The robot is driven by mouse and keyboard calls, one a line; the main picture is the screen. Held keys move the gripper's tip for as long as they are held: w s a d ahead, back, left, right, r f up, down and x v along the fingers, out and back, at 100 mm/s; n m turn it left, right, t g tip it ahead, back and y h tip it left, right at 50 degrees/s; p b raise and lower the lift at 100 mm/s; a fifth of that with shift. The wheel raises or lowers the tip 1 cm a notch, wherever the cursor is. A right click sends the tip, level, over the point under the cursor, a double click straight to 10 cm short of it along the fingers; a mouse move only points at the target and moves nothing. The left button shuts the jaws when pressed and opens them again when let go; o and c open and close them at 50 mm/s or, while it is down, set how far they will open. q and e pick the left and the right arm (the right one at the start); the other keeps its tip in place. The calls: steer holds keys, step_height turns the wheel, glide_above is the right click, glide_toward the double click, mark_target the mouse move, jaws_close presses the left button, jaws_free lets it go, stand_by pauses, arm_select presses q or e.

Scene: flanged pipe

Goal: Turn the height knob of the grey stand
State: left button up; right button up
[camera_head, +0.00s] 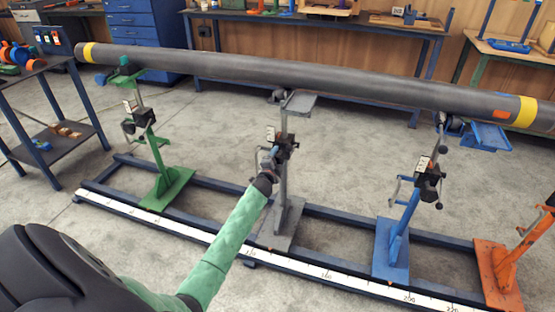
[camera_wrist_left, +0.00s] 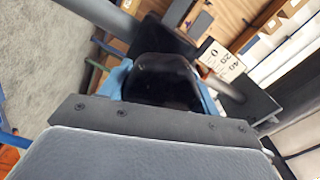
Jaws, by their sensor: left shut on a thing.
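The grey stand (camera_head: 283,200) rises from the rail frame in the middle of the head view, with a flat grey head (camera_head: 298,103) at the top. Its black height block (camera_head: 287,146) sits partway up the post. My left gripper (camera_head: 268,160) is at that block, coming from the lower left. In the left wrist view a black knob (camera_wrist_left: 163,80) fills the space between the blue fingertips, and my left gripper (camera_wrist_left: 165,92) is shut on it. A white scale plate (camera_wrist_left: 222,62) shows beside it. My right gripper is not in view.
A long dark pipe (camera_head: 300,75) with yellow bands spans above the stands. A green stand (camera_head: 165,180), a blue stand (camera_head: 395,240) and an orange stand (camera_head: 505,262) share the dark rail frame, which carries a white ruler strip (camera_head: 330,277). A dark side table (camera_head: 45,125) stands left.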

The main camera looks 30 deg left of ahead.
arm_select(q)
steer(key=shift+f, duration=0.1)
stand_by(0.4)
steer(key=o, duration=1)
steer(key=shift+a, duration=0.1)
steer(key=shift+s, duration=0.1)
steer(key=shift+v, duration=3.85)
